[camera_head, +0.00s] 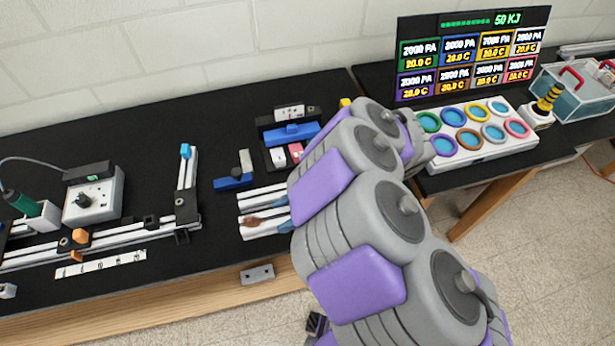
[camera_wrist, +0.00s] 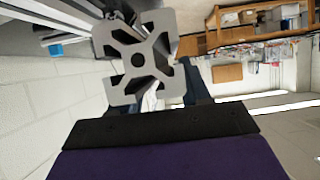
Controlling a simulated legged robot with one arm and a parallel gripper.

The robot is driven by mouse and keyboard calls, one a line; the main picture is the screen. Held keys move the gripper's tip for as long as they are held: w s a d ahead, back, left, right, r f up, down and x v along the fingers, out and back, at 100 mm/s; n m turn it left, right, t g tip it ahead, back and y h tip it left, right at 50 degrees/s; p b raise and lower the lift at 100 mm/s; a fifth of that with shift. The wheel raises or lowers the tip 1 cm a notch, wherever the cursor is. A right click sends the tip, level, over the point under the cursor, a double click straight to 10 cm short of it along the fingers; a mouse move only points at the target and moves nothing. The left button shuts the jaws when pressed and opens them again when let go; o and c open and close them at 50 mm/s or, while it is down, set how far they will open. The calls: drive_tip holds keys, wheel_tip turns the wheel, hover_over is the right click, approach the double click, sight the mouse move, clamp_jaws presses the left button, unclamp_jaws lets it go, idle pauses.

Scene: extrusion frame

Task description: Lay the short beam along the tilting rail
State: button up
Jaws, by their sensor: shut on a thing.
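The short beam (camera_wrist: 138,46) is a grey slotted aluminium extrusion, seen end-on in the wrist view with its cross-shaped profile and centre hole. My gripper (camera_wrist: 160,97) is shut on it; its dark fingers show partly behind the beam's end. In the head view my grey and purple arm hides the gripper and the beam. At the left of the black table, silver rails (camera_head: 110,240) run across, and a shorter rail (camera_head: 187,170) with a blue piece at its far end stands out from them. I cannot tell for sure which is the tilting rail.
A control box with a knob (camera_head: 93,198) stands left on the table. A dark tray with a blue piece (camera_head: 291,133) and short silver bars (camera_head: 258,200) lie near my arm. A button panel (camera_head: 472,135), a screen (camera_head: 472,52) and a clear bin (camera_head: 575,92) stand right.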

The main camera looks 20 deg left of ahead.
drive_tip(key=w, duration=0.4)
drive_tip(key=w+d+b, duration=0.1)
drive_tip(key=w, duration=0.4)
drive_tip(key=w+f, duration=0.1)
drive_tip(key=w, duration=0.4)
drive_tip(key=shift+w+d+f+b, duration=0.1)
drive_tip(key=shift+w+d+b, duration=0.05)
drive_tip(key=shift+b, duration=0.25)
wheel_tip(320, 180, down, 4)
drive_tip(key=shift+w+r+b, duration=0.1)
drive_tip(key=shift+b, duration=0.6)
drive_tip(key=shift+r, duration=0.1)
drive_tip(key=o, duration=1.2)
drive_tip(key=p+v, duration=0.3)
drive_tip(key=v, duration=0.9)
drive_tip(key=shift+d, duration=0.1)
